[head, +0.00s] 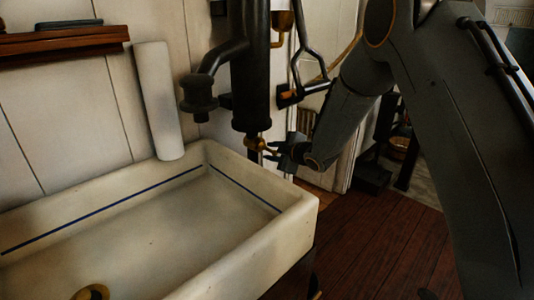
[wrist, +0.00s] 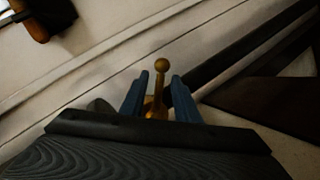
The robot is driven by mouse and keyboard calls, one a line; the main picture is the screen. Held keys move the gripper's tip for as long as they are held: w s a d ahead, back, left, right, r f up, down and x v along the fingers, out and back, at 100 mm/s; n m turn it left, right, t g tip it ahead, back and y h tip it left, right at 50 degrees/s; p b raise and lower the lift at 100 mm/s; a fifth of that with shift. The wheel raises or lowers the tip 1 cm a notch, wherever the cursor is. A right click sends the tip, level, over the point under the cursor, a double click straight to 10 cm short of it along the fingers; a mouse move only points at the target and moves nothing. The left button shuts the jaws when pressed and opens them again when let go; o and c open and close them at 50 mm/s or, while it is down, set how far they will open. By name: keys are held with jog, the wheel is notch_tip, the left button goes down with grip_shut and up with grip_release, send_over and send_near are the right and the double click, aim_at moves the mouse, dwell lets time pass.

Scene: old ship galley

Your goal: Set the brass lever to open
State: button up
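The brass lever (head: 257,143) sits at the lower end of a dark upright pipe, just beyond the sink's back right corner. In the wrist view the lever (wrist: 160,76) has a round knob and lies between my two blue fingers. My gripper (head: 272,148) is at the lever in the head view. In the wrist view my gripper (wrist: 158,86) looks open, with narrow gaps between the fingers and the lever. The knob reaches up past the fingertips. I cannot tell whether either finger touches the lever, and its lower part is partly hidden.
A cream sink (head: 290,222) with a blue line fills the left front. The dark pipe (head: 250,75) with a side spout (head: 199,95) stands above the lever. A white roll (head: 160,100) leans by the wall. Wooden floor (head: 375,245) is open to the right.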

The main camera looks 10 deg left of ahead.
aim_at(272, 152)
jog(key=shift+v, duration=1.5)
jog(key=shift+c, duration=0.5)
